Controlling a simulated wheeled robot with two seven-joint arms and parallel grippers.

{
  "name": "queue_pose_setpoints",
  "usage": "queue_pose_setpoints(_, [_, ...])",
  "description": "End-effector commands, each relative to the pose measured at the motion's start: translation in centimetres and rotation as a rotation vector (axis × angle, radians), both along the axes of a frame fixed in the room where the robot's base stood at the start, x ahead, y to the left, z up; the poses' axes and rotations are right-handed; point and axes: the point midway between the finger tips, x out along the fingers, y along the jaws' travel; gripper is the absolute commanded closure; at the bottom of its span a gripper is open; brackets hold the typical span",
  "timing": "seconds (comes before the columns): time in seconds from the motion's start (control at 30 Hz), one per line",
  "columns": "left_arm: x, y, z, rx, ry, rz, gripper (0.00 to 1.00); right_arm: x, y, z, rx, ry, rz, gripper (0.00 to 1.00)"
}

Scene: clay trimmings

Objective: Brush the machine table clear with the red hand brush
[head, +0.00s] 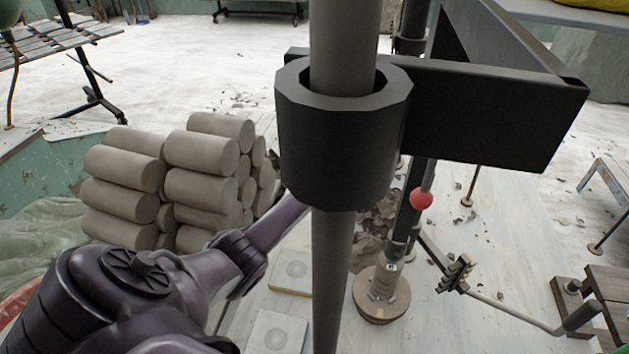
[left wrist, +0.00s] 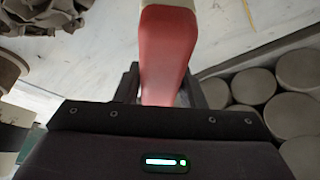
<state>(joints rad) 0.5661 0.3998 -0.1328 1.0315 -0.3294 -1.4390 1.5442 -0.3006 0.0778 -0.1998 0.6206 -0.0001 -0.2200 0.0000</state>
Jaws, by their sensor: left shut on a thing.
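My left gripper (left wrist: 160,88) is shut on the red hand brush (left wrist: 166,50), whose handle rises from between the fingers in the left wrist view. The brush's far end runs out of the top of that view, so its bristles are hidden. In the head view my left arm reaches in from the left, and its gripper and the brush are hidden behind a black collar on a post. Grey-brown clay trimmings (head: 377,218) lie heaped on the pale machine table (head: 460,300). Trimmings also show top left in the left wrist view (left wrist: 45,14). My right gripper is not in view.
The upright post (head: 333,270) with its black collar (head: 342,140) blocks the middle of the head view. Stacked clay cylinders (head: 205,175) stand at left. A round wooden disc (head: 381,308), a red-knobbed lever (head: 421,199) and pale square slabs (head: 275,335) are close by.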

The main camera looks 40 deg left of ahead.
Motion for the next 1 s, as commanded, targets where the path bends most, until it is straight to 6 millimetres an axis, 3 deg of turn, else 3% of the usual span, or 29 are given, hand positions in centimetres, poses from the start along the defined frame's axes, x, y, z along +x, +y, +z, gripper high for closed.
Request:
queue_pose_setpoints(0.2, [1.2, -5.0, -0.6, 0.004, 0.001, -0.454, 0.89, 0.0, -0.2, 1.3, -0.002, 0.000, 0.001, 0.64])
queue_pose_setpoints(0.43, [0.4, -9.0, -1.8, 0.002, 0.001, -0.745, 0.89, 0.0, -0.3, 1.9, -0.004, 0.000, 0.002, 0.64])
queue_pose_setpoints(0.67, [0.2, -9.7, -2.6, 0.001, 0.000, -0.789, 0.89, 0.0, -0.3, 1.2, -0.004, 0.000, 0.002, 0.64])
queue_pose_setpoints(1.0, [0.2, -9.6, -5.7, 0.002, 0.000, -0.785, 0.89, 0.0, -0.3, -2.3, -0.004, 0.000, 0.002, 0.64])
